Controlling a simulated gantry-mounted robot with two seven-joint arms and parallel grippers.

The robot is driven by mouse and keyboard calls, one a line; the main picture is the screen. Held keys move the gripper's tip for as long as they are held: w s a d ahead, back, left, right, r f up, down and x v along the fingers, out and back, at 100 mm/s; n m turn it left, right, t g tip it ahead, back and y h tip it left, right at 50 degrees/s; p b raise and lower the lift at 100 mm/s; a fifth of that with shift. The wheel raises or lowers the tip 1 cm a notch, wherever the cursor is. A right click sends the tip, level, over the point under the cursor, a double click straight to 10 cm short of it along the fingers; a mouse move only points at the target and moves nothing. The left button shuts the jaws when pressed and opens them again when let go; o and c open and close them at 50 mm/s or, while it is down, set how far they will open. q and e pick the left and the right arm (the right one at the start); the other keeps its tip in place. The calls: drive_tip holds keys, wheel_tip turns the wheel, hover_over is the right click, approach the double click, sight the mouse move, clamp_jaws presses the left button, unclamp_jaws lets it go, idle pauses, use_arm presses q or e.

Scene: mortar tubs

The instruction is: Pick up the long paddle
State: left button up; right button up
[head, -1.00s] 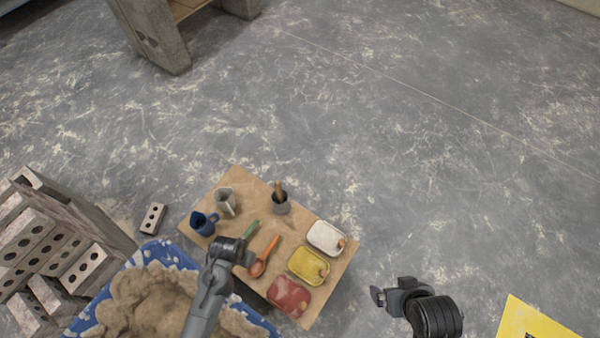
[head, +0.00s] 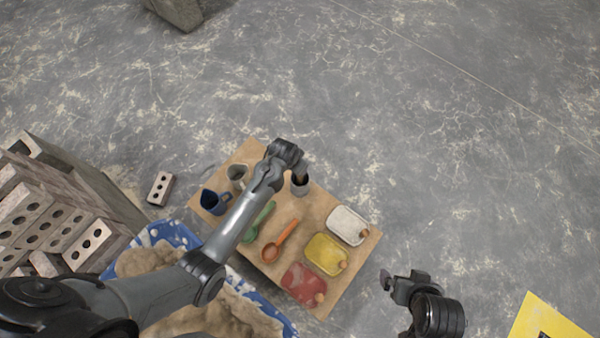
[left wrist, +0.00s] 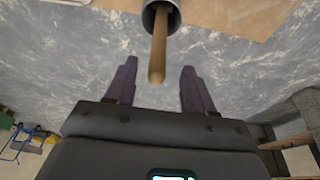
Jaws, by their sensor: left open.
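In the left wrist view the long paddle shows as a pale wooden handle (left wrist: 158,55) rising out of a grey cup (left wrist: 174,20); its lower end is hidden inside. My left gripper (left wrist: 160,68) is open, with the handle's end showing between its two fingers, neither clearly touching it. In the head view the left gripper (head: 301,165) is above the grey cup (head: 300,187) at the board's far corner and hides the paddle. My right gripper (head: 386,281) hangs right of the board, away from everything; its finger gap is unclear.
The wooden board (head: 332,200) also bears a blue jug (head: 213,203), a grey jug (head: 237,174), a green scoop (head: 259,222), an orange spoon (head: 279,240) and white, yellow and red tubs (head: 325,254).

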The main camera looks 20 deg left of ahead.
use_arm(q)
drive_tip(key=b+x, duration=0.2)
drive_tip(key=x, duration=0.4)
drive_tip(key=shift+w+d+f+b, duration=0.25)
drive_tip(key=shift+f+b, duration=0.05)
clamp_jaws()
drive_tip(key=shift+r, duration=0.1)
